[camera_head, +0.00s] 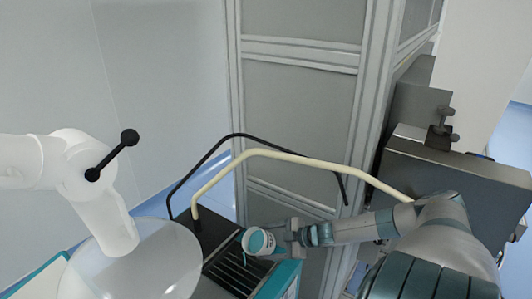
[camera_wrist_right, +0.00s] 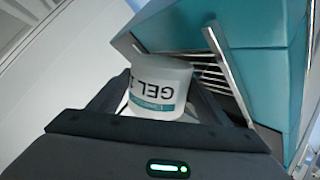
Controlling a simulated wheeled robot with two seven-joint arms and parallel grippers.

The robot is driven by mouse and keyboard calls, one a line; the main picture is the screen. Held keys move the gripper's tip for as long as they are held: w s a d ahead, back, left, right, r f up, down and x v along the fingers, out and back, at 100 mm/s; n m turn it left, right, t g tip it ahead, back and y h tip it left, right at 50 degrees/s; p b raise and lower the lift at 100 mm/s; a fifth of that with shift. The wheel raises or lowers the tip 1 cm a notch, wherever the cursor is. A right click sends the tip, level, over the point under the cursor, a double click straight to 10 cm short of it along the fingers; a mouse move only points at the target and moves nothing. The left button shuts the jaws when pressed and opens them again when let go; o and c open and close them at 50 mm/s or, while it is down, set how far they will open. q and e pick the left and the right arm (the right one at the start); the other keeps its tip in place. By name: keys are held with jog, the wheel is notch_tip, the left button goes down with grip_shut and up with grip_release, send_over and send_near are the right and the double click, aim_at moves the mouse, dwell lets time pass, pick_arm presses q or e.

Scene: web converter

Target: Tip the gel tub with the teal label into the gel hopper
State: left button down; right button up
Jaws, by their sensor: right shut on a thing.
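The white gel tub (camera_head: 268,240) is held by my right gripper (camera_head: 292,238) above the gel hopper's slatted top. It is tipped on its side, with a round teal face toward the left; a thin teal streak shows beside it. In the right wrist view the tub (camera_wrist_right: 163,84) sits between my right gripper's fingers, with upside-down "GEL" lettering and a teal label band. The hopper (camera_head: 291,279) is a teal-sided box with a dark grille, also in the right wrist view (camera_wrist_right: 265,50). I cannot tell how much gel is in the tub. My left gripper is out of view.
A cream bent tube (camera_head: 290,157) and a black bent tube (camera_head: 215,148) arch behind the hopper. A white jointed arm (camera_head: 100,190) with a translucent disc (camera_head: 135,265) stands left. A grey metal machine (camera_head: 440,185) stands right, and a framed panel (camera_head: 300,95) stands behind.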

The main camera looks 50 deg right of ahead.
jog(key=shift+a+n+g+h+p, duration=0.1)
jog(key=shift+n+g+h+p, duration=0.3)
jog(key=shift+h+p, duration=0.3)
jog(key=shift+w+a+r+n+g+h+p, duration=0.1)
jog(key=shift+a+r+n+g+h+p, duration=0.3)
jog(key=shift+p, duration=0.65)
jog(key=shift+a+r+n+h+p, duration=0.1)
jog(key=shift+r+n+h+p, duration=0.3)
jog(key=shift+r+h+p, duration=0.45)
jog(key=shift+w+a+r+n+g+h+p, duration=0.15)
jog(key=shift+a+r+n+h+p, duration=0.35)
jog(key=shift+p, duration=1)
jog(key=shift+w+a+r+n+g+h+p, duration=0.15)
jog(key=shift+a+n+h+p, duration=0.15)
jog(key=shift+h+p, duration=0.8)
jog(key=shift+s+f+y, duration=0.1)
jog(key=shift+f+y, duration=0.05)
jog(key=shift+y, duration=0.2)
